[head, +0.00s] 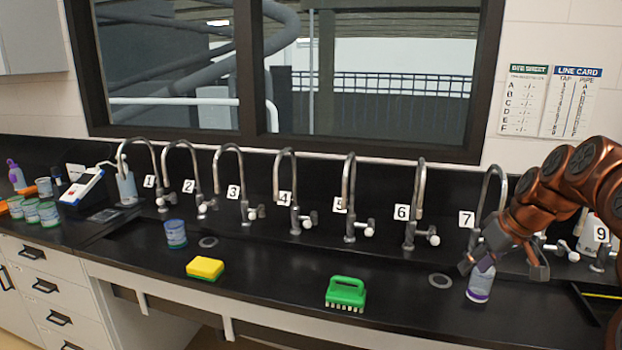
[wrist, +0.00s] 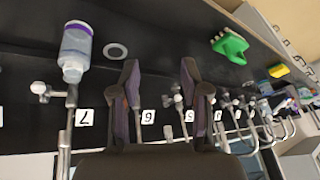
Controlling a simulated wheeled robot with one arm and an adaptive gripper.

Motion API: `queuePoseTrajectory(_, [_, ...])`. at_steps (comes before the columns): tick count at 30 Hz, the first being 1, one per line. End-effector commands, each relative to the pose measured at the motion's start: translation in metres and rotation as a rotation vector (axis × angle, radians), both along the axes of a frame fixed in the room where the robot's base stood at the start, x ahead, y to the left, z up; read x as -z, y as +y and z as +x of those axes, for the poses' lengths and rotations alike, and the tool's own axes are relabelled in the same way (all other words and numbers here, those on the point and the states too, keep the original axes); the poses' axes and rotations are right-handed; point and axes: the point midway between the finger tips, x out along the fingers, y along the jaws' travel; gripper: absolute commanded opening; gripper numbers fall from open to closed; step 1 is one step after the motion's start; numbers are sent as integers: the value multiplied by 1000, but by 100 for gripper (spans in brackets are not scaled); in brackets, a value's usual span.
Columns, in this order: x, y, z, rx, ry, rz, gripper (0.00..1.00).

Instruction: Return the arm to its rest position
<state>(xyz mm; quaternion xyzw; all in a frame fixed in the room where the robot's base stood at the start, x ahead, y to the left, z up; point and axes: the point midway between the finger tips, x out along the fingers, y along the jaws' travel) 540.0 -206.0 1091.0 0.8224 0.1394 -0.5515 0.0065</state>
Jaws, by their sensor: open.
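My copper-coloured arm (head: 570,175) reaches in from the right in the head view. My gripper (head: 503,265) hangs low over the counter near tap 7. In the wrist view the gripper (wrist: 160,72) has its two dark fingers apart with only black counter and taps behind them. A clear bottle with a purple band (head: 479,288) stands on the counter, its top partly covered by a finger in the head view. In the wrist view the bottle (wrist: 76,48) lies left of both fingers, outside the gap.
A row of numbered taps (head: 350,195) lines the counter's back below the window. A green brush (head: 346,292), yellow sponge (head: 205,268) and blue cup (head: 175,234) stand along the counter (head: 270,285). A grey ring (head: 440,281) lies left of the bottle. Tap 8 is partly behind my arm.

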Motion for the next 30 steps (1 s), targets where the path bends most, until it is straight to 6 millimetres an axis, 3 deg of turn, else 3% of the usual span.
queuePoseTrajectory(1, [-3,27,-11,-22,23,2,46])
queuePoseTrajectory(3, [-1,57,-27,-39,62,4,46])
queuePoseTrajectory(8, [5,116,-71,-57,149,-9,46])
queuePoseTrajectory(12, [17,155,-118,-55,229,-33,46])
queuePoseTrajectory(21, [52,199,-231,21,393,-114,46])
queuePoseTrajectory(27, [78,203,-302,112,485,-172,46])
queuePoseTrajectory(30, [87,204,-326,152,514,-190,46])
